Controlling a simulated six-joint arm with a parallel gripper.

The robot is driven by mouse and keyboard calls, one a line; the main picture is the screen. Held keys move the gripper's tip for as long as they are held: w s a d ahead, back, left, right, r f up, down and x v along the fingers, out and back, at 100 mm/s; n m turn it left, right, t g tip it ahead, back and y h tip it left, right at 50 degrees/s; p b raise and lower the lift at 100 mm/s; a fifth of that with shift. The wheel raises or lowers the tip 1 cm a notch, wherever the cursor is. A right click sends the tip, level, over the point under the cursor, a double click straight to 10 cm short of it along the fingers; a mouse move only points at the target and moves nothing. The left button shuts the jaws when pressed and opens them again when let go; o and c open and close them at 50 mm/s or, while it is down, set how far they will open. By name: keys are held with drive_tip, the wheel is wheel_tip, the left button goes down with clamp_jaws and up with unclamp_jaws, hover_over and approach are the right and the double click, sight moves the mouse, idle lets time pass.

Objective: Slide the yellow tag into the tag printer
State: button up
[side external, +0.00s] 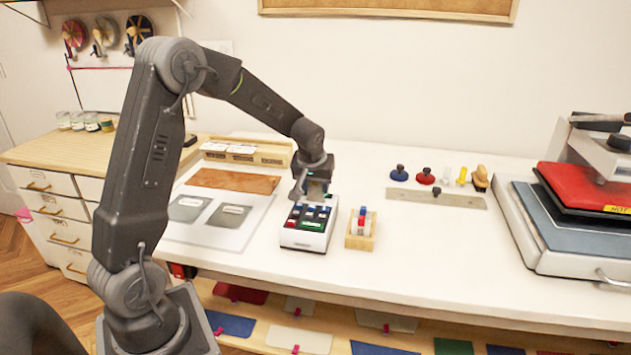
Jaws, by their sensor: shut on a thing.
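My gripper (313,190) points down just above the back edge of a small white box with red, blue, dark and green patches on top (309,228). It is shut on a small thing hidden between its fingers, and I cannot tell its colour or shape. I cannot make out the yellow tag for certain. The white box may be the tag printer, but no slot is clear. Whether the held thing touches the box cannot be told.
A wooden holder with red, white and blue pieces (361,229) stands right of the white box. A metal ruler (437,199) lies further right, with several small knobbed tools behind it. A heat press (575,215) fills the right end. A mat with grey pieces (217,238) lies left.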

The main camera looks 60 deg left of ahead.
drive_tip(key=shift+f, duration=0.65)
drive_tip(key=shift+f, duration=0.35)
drive_tip(key=shift+f, duration=0.15)
drive_tip(key=o, duration=0.9)
drive_tip(key=shift+o, duration=0.2)
drive_tip(key=v, duration=1.3)
drive_tip(key=shift+r, duration=0.35)
drive_tip(key=shift+s+d, duration=0.1)
drive_tip(key=shift+d, duration=0.05)
